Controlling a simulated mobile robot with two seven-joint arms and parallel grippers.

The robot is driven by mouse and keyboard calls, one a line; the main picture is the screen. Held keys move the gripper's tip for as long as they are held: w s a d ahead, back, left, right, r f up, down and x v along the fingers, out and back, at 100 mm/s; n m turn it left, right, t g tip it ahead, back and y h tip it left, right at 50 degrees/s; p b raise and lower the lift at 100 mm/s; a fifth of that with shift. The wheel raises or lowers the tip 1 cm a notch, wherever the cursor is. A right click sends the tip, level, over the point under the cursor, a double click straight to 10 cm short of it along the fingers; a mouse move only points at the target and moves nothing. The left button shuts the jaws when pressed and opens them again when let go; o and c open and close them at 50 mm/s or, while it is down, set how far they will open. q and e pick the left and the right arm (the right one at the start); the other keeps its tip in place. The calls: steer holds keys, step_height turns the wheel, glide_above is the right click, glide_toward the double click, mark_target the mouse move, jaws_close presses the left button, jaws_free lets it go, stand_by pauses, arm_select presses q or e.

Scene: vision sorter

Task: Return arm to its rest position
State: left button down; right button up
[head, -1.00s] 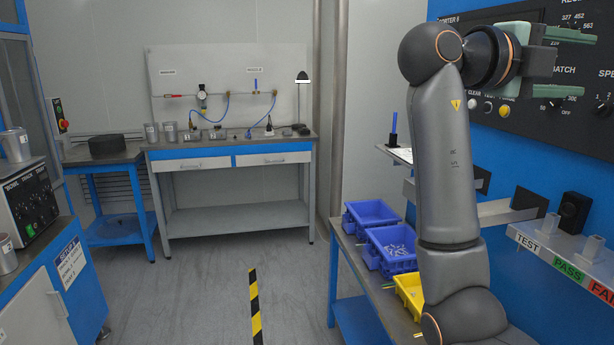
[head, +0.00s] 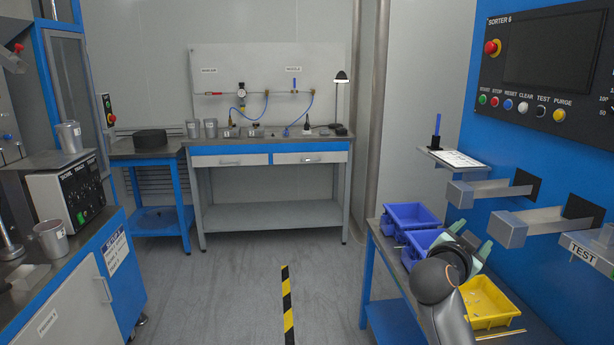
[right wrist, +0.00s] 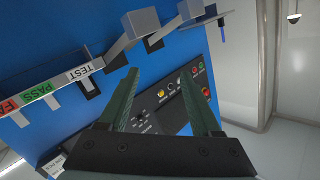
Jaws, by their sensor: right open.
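My right arm (head: 440,292) comes in from the bottom right of the head view. It is folded low in front of the parts table. My right gripper (head: 468,238) is empty, with its green fingers apart near the blue bins. In the right wrist view the two green fingers (right wrist: 162,72) stand wide apart with nothing between them. They point toward the blue sorter's button panel (right wrist: 165,110). My left gripper is not in view.
Two blue bins (head: 408,213) and a yellow bin (head: 488,309) stand on the table at right. The sorter's grey chutes (head: 494,188) and TEST shelf (head: 585,252) jut out nearby. A workbench (head: 270,158) stands at the back.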

steer(key=s+a+f+n+y, duration=0.3)
steer(key=f+n, duration=0.1)
steer(key=f, duration=0.5)
steer(key=s+a+f+n+y, duration=0.3)
steer(key=a+f, duration=0.1)
steer(key=f, duration=0.5)
steer(key=s+a+f+n+y, duration=0.3)
steer(key=s+f+n, duration=0.1)
steer(key=f, duration=0.5)
steer(key=s+a+f+n+g+y, duration=0.1)
steer(key=s+a+f+n+y, duration=0.2)
steer(key=s, duration=0.4)
steer(key=s+a+f+n+g+y, duration=0.1)
steer(key=s+a+f, duration=0.2)
steer(key=s+f, duration=0.25)
steer(key=s+a+f+n+g+y, duration=0.1)
steer(key=s+a+f+y, duration=0.2)
steer(key=s, duration=0.5)
arm_select(q)
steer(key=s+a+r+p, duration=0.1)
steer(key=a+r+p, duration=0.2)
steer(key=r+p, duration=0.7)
steer(key=p, duration=0.3)
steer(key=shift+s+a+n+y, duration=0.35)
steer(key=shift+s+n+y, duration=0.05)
arm_select(e)
step_height(320, 180, up, 10)
steer(key=s+d+h, duration=0.2)
steer(key=shift+s+d, duration=0.15)
steer(key=shift+c, duration=0.2)
